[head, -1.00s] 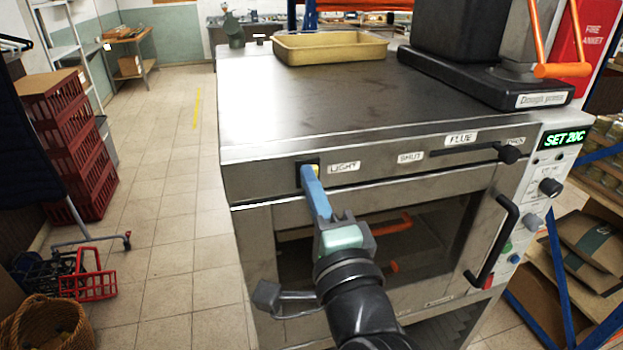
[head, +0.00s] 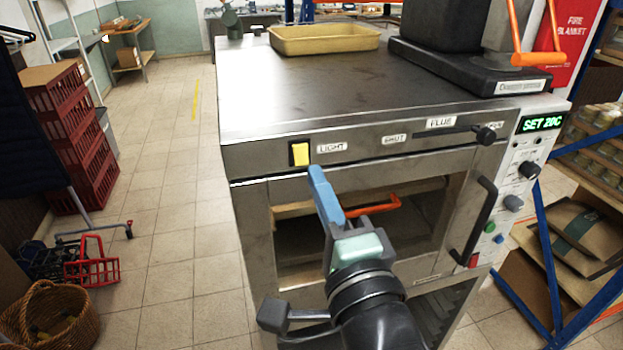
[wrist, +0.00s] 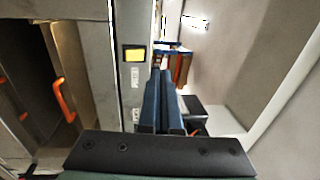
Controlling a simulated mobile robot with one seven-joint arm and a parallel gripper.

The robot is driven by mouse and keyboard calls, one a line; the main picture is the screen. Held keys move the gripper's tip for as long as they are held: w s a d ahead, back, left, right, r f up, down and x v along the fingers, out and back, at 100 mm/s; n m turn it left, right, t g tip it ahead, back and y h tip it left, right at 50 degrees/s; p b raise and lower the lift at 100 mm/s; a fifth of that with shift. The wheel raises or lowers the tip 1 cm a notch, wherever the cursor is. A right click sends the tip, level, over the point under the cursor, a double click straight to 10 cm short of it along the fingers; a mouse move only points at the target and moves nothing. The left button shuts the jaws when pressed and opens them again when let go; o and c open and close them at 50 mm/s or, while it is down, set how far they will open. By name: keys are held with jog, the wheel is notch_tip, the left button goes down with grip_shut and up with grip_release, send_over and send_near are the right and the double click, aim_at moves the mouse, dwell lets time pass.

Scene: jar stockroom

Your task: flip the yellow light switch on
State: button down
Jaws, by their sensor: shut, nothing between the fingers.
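The yellow light switch (head: 300,154) sits in a black frame on the oven's front panel, left of the LIGHT label (head: 332,147). It is fully uncovered in the head view. Which way its rocker is tilted I cannot tell for sure. The wrist view also shows the switch (wrist: 134,54), left of my fingers. My gripper (head: 317,172) has blue fingers, shut with nothing between them. Its tips are just below and right of the switch in the head view, apart from it. The fingers (wrist: 161,78) lie together in the wrist view.
The oven window (head: 370,225) shows an orange handle-like part. A black door handle (head: 482,222) sticks out at right. The FLUE slider knob (head: 486,136) is on the same panel. A yellow tray (head: 324,40) and a dough press (head: 465,72) stand on top.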

jog(key=s, duration=0.2)
jog(key=s+d, duration=0.1)
jog(key=s, duration=0.1)
jog(key=shift+s+d+r+b, duration=0.1)
jog(key=shift+r+b, duration=0.3)
